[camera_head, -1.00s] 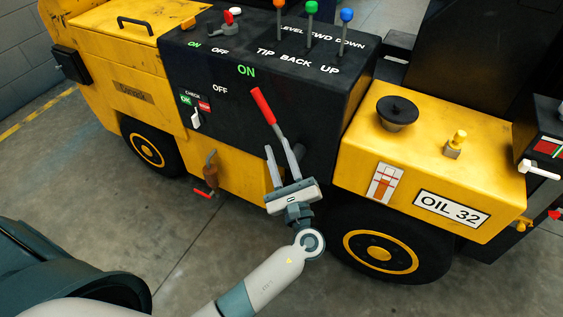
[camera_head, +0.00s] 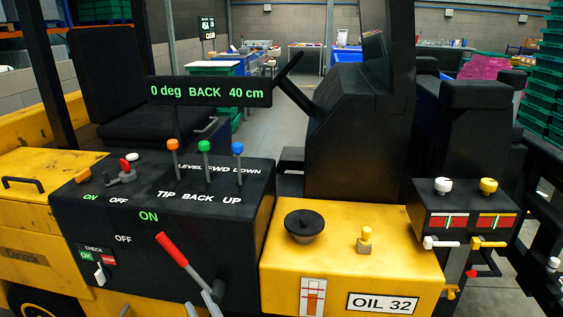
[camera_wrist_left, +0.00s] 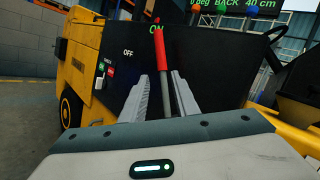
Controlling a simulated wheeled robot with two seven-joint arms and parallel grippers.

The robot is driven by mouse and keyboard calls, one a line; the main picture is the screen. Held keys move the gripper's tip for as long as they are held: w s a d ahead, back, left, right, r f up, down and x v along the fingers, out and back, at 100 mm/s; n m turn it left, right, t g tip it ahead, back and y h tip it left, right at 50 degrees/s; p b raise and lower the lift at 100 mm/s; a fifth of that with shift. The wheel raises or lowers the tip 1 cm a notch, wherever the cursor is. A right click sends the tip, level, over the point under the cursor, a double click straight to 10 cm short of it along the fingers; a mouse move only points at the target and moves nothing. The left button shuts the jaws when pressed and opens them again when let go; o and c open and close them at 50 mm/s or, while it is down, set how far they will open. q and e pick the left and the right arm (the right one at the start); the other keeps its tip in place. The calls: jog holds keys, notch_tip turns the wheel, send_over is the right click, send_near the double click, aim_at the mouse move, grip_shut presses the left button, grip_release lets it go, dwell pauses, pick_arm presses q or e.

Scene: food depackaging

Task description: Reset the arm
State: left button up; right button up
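A red-handled lever (camera_head: 172,249) rises from the front of the black control panel (camera_head: 230,270), its tip just below the green ON label. It also shows in the left wrist view (camera_wrist_left: 160,50). My left gripper (camera_head: 200,303) is at the bottom edge of the head view, with only its fingertips showing. In the left wrist view its fingers (camera_wrist_left: 163,90) are spread, empty, with the lever's grey shaft appearing between them. I cannot tell how deep the shaft sits between them. My right gripper is in no view.
Orange, green and blue knobbed levers (camera_head: 204,147) stand on the panel under a display (camera_head: 210,91) reading "0 deg BACK 40 cm". A yellow housing (camera_head: 345,250) with a black cap (camera_head: 304,222) lies to the right. A black box (camera_head: 465,205) with small levers stands farther right.

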pick_arm(q)
jog(key=s+f+n+g+h, duration=0.3)
jog(key=f+h, duration=0.1)
jog(key=f, duration=1.1)
jog(key=s+f+n+g+h, duration=0.25)
jog(key=s+f+h, duration=0.2)
jog(key=f, duration=1.15)
jog(key=s+d+f+n+g+h, duration=0.1)
jog(key=s+f+n+g+h, duration=0.1)
jog(key=s+f+n, duration=0.5)
jog(key=s+d+f+n+g+h+p, duration=0.1)
jog(key=s+f+n+g+h, duration=0.2)
jog(key=s+f+n, duration=0.5)
jog(key=s+f, duration=0.3)
jog(key=s, duration=0.2)
jog(key=shift+s+d+h, duration=0.25)
jog(key=shift+d+h, duration=0.1)
jog(key=shift+d, duration=0.05)
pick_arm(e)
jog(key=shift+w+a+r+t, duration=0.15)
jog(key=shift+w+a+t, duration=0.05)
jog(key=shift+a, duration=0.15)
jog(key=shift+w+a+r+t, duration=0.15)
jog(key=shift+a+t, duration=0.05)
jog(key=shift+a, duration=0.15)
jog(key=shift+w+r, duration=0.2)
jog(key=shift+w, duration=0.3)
